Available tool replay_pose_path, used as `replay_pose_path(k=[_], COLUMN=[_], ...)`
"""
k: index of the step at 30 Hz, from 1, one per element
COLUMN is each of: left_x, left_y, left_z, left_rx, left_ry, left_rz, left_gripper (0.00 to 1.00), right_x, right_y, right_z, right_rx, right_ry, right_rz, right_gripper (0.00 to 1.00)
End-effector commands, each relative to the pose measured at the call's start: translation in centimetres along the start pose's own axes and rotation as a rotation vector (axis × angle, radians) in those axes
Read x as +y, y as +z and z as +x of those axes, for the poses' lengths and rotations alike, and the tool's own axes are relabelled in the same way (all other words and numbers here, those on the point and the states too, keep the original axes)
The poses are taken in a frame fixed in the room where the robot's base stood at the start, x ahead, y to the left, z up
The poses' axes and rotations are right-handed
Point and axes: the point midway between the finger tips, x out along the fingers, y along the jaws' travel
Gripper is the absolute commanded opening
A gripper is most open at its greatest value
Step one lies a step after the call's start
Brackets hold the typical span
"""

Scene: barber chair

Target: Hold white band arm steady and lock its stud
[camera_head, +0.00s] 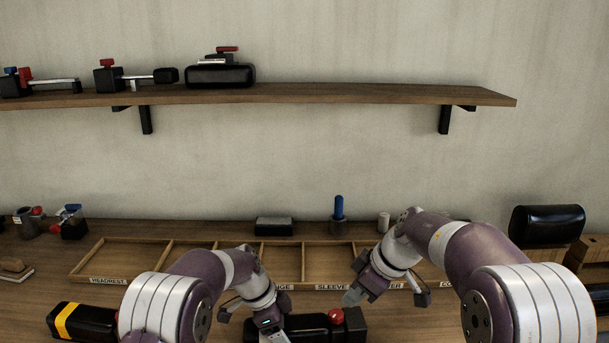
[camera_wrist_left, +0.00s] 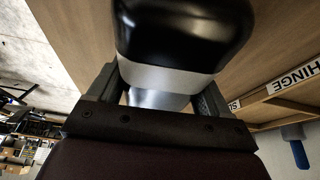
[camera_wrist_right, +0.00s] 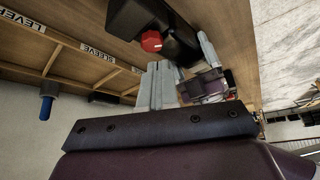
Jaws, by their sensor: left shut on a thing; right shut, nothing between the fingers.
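The white band arm (camera_wrist_left: 165,78) is black and rounded with a pale band, and it sits between the fingers of my left gripper (camera_wrist_left: 160,95) in the left wrist view. In the head view my left gripper (camera_head: 270,327) is low at the left end of the black fixture (camera_head: 308,322), and my wrist hides part of the arm. A red stud (camera_head: 336,315) stands on the fixture's right part; it also shows in the right wrist view (camera_wrist_right: 151,41). My right gripper (camera_head: 352,297) is shut and empty, just above and right of the stud, seemingly apart from it.
A wooden compartment tray (camera_head: 135,240) with labels lies behind the fixture. A black piece with a yellow band (camera_head: 82,322) lies at the left. A blue-handled tool (camera_head: 338,208) stands behind the tray. A wall shelf (camera_head: 330,93) holds several devices. A black cushion (camera_head: 547,224) is at the right.

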Motion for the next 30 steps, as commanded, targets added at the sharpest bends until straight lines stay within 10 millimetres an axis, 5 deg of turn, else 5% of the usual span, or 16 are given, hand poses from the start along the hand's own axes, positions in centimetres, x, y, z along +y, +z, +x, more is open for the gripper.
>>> replay_pose_path(k=[12,30], left_x=[-0.1,-0.1], left_y=[-0.1,-0.1], left_z=[-0.1,-0.1], left_rx=[0.001,0.001], left_ry=[-0.003,-0.002], left_rz=[0.001,0.001], left_gripper=[0.2,0.2], right_x=[0.1,0.1], right_y=[2.8,3.2], right_z=[5.1,5.8], right_rx=[-0.001,-0.001], right_ry=[-0.002,0.0], right_rz=[0.002,0.001], right_gripper=[0.0,0.0])
